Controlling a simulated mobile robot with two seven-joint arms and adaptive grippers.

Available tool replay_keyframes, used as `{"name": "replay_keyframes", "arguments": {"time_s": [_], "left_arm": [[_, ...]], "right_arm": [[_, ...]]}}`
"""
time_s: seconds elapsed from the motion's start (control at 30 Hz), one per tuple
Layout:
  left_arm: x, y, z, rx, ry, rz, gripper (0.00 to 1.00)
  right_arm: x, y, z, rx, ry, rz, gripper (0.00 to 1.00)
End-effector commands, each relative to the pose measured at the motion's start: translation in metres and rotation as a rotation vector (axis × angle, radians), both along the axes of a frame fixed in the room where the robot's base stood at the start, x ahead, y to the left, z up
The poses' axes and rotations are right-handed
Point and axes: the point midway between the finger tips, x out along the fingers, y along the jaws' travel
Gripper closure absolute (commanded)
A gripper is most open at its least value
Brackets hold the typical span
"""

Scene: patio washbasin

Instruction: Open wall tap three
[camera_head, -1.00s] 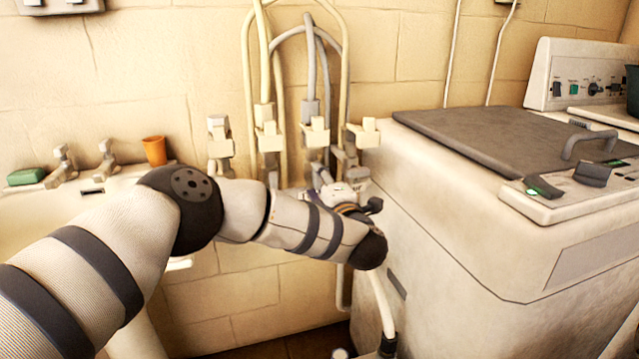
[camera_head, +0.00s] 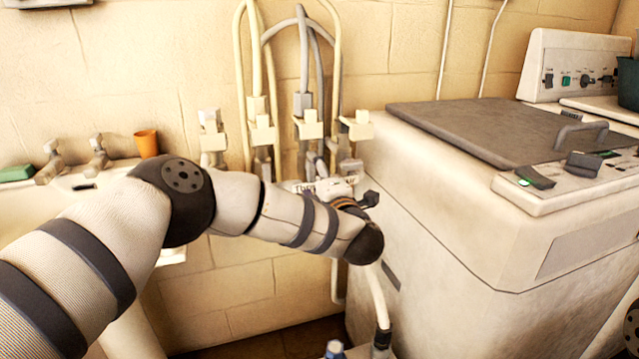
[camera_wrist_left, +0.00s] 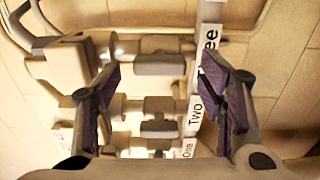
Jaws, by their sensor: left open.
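Several wall taps stand in a row behind my left arm. Wall tap three (camera_head: 308,128) appears to be the third from the left, with a pale block handle; a partly hidden label below reads "Thr…". In the wrist view, tap three (camera_wrist_left: 160,66) lies nearest, beside a label ending in "ree" (camera_wrist_left: 211,45). Labels "Two" (camera_wrist_left: 196,112) and "One" (camera_wrist_left: 188,149) are farther off. My left gripper (camera_head: 318,168) is close below the tap, largely hidden by my wrist. In the wrist view the gripper (camera_wrist_left: 160,88) is open, its purple-padded fingers either side of the tap row; contact cannot be told.
Hoses (camera_head: 303,55) rise behind the taps. A bulky white machine (camera_head: 450,215) with a grey lid stands close on the right. A basin (camera_head: 95,210) with small taps, an orange cup (camera_head: 147,143) and green soap (camera_head: 17,173) is left.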

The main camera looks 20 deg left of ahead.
Motion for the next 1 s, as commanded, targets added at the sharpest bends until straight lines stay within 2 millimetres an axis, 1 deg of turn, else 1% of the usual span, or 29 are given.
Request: {"name": "replay_keyframes", "arguments": {"time_s": [0.07,0.2,0.3,0.4,0.53,0.83,0.87,0.93,0.97,1.0], "left_arm": [[-0.013,-0.011,0.0,-0.001,0.002,-0.007,0.37],[-0.046,-0.034,0.0,0.0,0.002,-0.009,0.37],[-0.067,-0.047,0.0,0.0,0.002,-0.007,0.37],[-0.082,-0.057,0.0,-0.002,0.001,-0.006,0.37],[-0.092,-0.063,0.0,-0.001,0.001,-0.003,0.37],[-0.093,-0.064,-0.002,0.005,0.008,-0.011,0.37],[-0.094,-0.067,-0.008,0.019,0.024,-0.031,0.37],[-0.098,-0.077,-0.036,0.092,0.113,-0.137,0.37],[-0.103,-0.083,-0.057,0.141,0.174,-0.205,0.37],[-0.114,-0.091,-0.088,0.215,0.271,-0.311,0.37]], "right_arm": [[0.0,0.0,0.0,0.0,0.0,0.0,0.6],[0.0,0.0,0.0,0.0,0.0,0.0,0.6],[0.0,0.0,0.0,0.0,0.0,0.0,0.6],[0.0,0.0,0.0,0.0,0.0,0.0,0.6],[0.0,0.0,0.0,0.0,0.0,0.0,0.6],[0.0,0.0,0.0,0.0,-0.001,0.0,0.6],[0.0,0.0,0.0,0.0,-0.001,0.0,0.6],[0.001,0.0,0.001,0.0,-0.002,0.0,0.6],[0.001,0.0,0.001,0.0,-0.003,0.0,0.6],[0.001,0.0,0.001,0.0,-0.005,0.0,0.6]]}}
